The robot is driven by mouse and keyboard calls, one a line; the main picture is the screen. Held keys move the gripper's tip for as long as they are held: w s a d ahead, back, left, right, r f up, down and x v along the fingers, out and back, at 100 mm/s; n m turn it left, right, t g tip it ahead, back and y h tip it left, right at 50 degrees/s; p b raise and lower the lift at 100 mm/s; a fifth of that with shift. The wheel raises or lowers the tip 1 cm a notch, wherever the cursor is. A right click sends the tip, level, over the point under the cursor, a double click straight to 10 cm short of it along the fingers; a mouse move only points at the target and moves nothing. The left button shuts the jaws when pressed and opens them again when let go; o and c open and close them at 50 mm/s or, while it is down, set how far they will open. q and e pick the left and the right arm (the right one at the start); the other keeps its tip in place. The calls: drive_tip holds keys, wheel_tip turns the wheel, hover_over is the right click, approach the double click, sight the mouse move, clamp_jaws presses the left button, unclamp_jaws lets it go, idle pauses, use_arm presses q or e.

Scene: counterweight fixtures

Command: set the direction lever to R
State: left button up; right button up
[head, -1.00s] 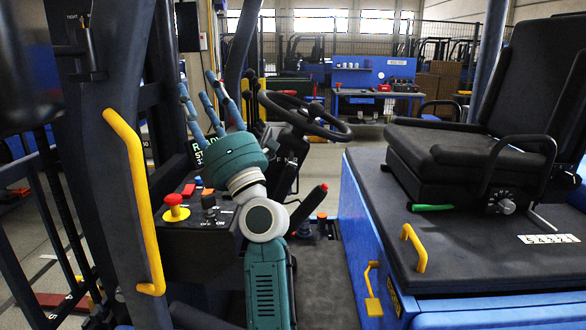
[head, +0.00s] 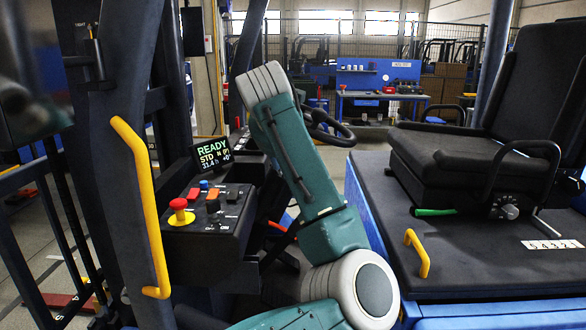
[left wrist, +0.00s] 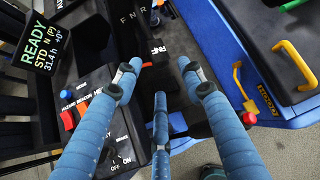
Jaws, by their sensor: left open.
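My left gripper (left wrist: 159,75) is open, its blue fingers spread in the left wrist view. Between and just beyond the fingertips is a dark block with small white letters that look like FNR (left wrist: 156,47). The letters F N R (left wrist: 134,14) also show on a dark surface above it. I cannot tell which dark part is the direction lever itself, or its position. The display (head: 213,154) reads READY, STD, N (P); it also shows in the left wrist view (left wrist: 42,43). In the head view my arm hides the left gripper. My right gripper is not in view.
A control box (head: 205,222) with a red mushroom button (head: 180,211) and switches stands left of my arm. The steering wheel (head: 330,130) is partly behind my arm. A yellow grab handle (head: 139,205) is at left, the black seat (head: 465,150) at right.

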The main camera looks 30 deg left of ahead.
use_arm(q)
drive_tip(key=p+x, duration=0.1)
drive_tip(key=x, duration=0.5)
drive_tip(key=shift+w+a+f+p, duration=0.1)
drive_tip(key=shift+w+f+p, duration=0.1)
drive_tip(key=shift+w+p, duration=0.1)
drive_tip(key=shift+s, duration=0.1)
clamp_jaws()
